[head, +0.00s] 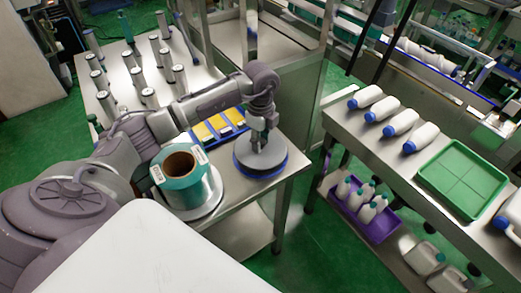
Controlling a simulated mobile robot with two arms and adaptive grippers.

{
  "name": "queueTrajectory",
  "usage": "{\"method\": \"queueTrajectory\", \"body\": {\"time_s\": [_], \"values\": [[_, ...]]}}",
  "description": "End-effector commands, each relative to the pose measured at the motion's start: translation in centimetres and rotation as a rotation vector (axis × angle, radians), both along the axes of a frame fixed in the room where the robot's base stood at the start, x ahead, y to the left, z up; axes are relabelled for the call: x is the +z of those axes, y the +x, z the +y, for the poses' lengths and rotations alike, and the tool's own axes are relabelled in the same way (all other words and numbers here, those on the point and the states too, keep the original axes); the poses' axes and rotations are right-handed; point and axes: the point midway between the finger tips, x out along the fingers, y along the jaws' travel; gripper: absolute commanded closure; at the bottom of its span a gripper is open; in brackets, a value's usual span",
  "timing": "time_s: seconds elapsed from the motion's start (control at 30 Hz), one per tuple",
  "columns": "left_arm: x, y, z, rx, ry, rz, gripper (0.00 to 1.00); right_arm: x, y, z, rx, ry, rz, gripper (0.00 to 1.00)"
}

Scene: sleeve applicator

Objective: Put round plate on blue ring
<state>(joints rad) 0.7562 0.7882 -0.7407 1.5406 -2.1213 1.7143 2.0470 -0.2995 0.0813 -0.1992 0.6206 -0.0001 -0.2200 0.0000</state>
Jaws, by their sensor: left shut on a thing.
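The round plate (262,157) is a grey disc near the right corner of the metal table. My left gripper (259,146) points down at the middle of the plate and is shut on it, at its centre. The blue ring (264,175) shows as a blue rim just under the plate's edge. The plate covers most of the ring, and I cannot tell whether the two touch. My right gripper is not in view.
A teal roll with a brown core (182,178) stands on a metal disc left of the plate. Behind are yellow cards in a blue tray (219,126) and several metal cylinders. Across a gap, another table holds white bottles (403,122) and a green tray (462,172).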

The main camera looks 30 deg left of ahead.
Motion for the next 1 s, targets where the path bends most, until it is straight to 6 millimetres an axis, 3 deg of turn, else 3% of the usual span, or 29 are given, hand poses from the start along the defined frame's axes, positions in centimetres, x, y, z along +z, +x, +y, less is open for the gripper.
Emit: {"method": "queueTrajectory", "body": {"time_s": [0.03,0.1,0.47,0.5,0.63,1.0], "values": [[-1.65,-0.02,-0.03,0.000,0.000,0.000,1.00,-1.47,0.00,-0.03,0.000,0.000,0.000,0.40],[-2.32,-0.02,-0.02,0.000,0.000,0.000,1.00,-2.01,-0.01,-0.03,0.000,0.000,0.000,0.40],[-2.36,-0.02,-0.02,0.000,0.000,0.000,1.00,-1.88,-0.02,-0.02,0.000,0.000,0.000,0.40],[-2.45,-0.04,-0.02,0.000,0.000,0.000,0.65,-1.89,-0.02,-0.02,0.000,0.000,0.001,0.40],[-2.37,-0.05,-0.02,0.000,0.000,0.000,0.44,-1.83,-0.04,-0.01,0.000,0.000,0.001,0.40],[-1.85,-0.03,-0.02,0.000,0.000,-0.001,0.42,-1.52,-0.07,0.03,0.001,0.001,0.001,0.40]]}}
